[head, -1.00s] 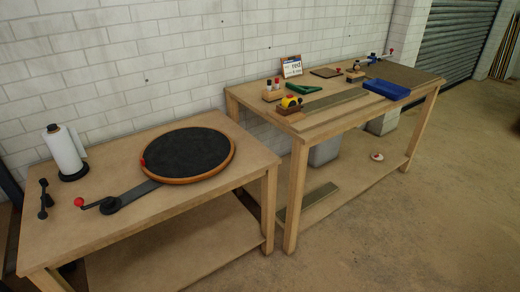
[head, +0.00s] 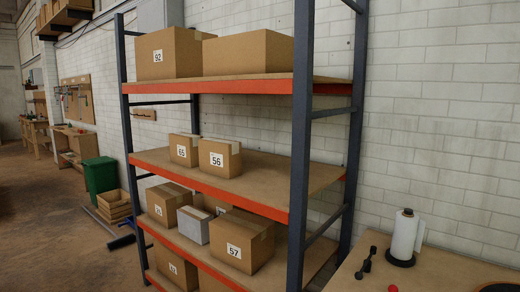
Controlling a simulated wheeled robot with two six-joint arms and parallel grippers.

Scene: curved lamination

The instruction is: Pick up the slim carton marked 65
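The slim carton marked 65 (head: 184,149) stands upright on the middle shelf of the rack, in the head view. It is brown cardboard with a white label on its front. The carton marked 56 (head: 219,158) stands just to its right and nearer to me, and partly overlaps it in the picture. Neither of my grippers is in view.
The rack (head: 300,140) has dark posts and orange shelf edges. The top shelf holds a carton marked 92 (head: 168,54) and another large carton; lower shelves hold several more, including one marked 57 (head: 241,243). A workbench (head: 440,270) stands at the right. Floor at left is open.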

